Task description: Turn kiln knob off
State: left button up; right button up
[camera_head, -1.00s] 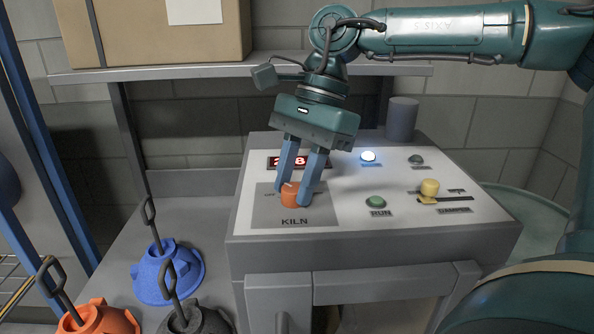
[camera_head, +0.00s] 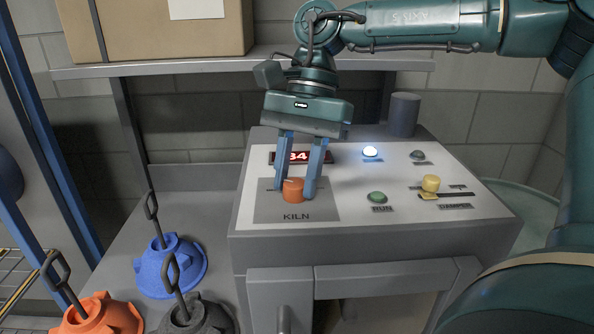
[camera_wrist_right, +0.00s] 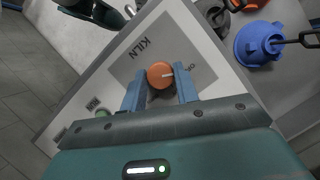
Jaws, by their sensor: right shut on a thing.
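The orange kiln knob (camera_head: 293,190) sits on a grey plate marked KILN (camera_head: 297,216) at the left of the white control panel. My right gripper (camera_head: 296,190) has come down from above, with its two blue fingers on either side of the knob, shut on it. In the right wrist view the knob (camera_wrist_right: 160,75) sits between the fingertips, and its pale pointer line points to the right. A red display (camera_head: 300,157) behind the fingers is partly hidden; the digits 84 show. My left gripper is not in view.
A lit blue-white lamp (camera_head: 370,152), a green RUN button (camera_head: 377,197) and a yellow damper slider (camera_head: 430,185) are on the panel's right. Blue (camera_head: 170,266), orange (camera_head: 98,316) and dark (camera_head: 196,316) hoods with hooks are at lower left. A shelf with a cardboard box (camera_head: 155,28) is above.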

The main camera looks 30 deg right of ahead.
jog(key=o, duration=1)
jog(key=shift+c, duration=0.2)
jog(key=v, duration=1.3)
